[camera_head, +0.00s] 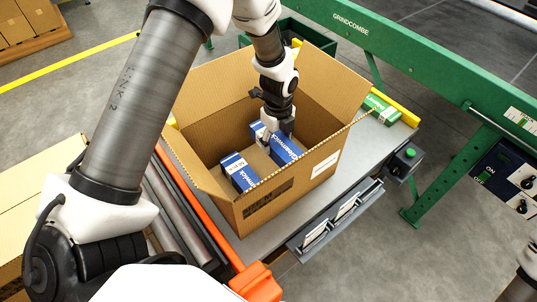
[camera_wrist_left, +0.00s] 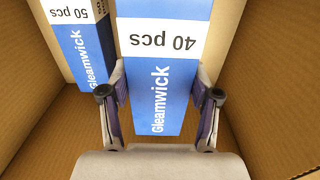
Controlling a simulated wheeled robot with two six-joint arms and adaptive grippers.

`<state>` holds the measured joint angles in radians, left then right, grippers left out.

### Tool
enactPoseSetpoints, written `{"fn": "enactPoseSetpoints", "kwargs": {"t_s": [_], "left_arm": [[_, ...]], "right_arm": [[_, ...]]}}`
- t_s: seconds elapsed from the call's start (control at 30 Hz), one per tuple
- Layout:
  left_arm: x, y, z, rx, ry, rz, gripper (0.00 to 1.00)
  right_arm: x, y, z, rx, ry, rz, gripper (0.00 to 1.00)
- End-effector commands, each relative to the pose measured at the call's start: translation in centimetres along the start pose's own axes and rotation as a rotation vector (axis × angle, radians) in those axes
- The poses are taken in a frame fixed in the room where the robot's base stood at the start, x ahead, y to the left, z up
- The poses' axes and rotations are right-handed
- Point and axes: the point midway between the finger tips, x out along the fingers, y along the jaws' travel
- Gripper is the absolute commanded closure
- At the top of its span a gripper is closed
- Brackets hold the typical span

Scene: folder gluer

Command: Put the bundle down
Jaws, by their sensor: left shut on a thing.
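The bundle, a blue-and-white Gleamwick pack marked "40 pcs" (camera_wrist_left: 155,115), is between the two fingers of my left gripper (camera_wrist_left: 161,88). In the head view my left gripper (camera_head: 272,130) reaches down into an open cardboard carton (camera_head: 262,212) and is shut on the bundle (camera_head: 286,152). The bundle is inside the carton walls; I cannot tell whether its underside touches the carton floor. A second blue-and-white pack (camera_head: 239,174), marked "50 pcs" in the wrist view (camera_wrist_left: 88,52), stands in the carton to the left. My right gripper is not in view.
The carton's flaps stand open on a grey table (camera_head: 345,200). A green-and-white box (camera_head: 380,108) lies behind it at right. An orange rail (camera_head: 205,215) and rollers run along the left.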

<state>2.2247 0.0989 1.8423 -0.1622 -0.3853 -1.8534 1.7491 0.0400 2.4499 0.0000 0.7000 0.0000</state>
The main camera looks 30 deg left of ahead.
Motion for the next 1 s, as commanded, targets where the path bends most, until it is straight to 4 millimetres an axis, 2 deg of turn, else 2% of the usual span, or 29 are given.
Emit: {"fn": "enactPoseSetpoints", "kwargs": {"t_s": [0.2,0.5,0.83,0.87,0.9,0.93,1.0], "left_arm": [[4.5,0.1,-0.1,0.0,0.001,0.004,0.84],[8.9,0.1,0.0,0.001,0.0,0.003,0.84],[9.4,0.0,0.0,0.001,0.0,0.001,0.84],[9.4,0.1,0.0,0.001,0.0,0.001,0.35],[9.3,0.0,0.0,0.001,0.0,0.001,0.2],[9.3,0.0,0.0,0.001,0.0,0.001,0.13],[9.3,0.0,0.0,0.0,0.0,0.001,0.13]], "right_arm": [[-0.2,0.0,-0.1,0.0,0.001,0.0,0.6],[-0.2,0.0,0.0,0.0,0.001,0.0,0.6],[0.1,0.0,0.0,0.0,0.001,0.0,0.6],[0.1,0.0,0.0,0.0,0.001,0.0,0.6],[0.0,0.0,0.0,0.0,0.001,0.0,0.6],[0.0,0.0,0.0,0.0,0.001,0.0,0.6],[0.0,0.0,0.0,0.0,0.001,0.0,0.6]]}}
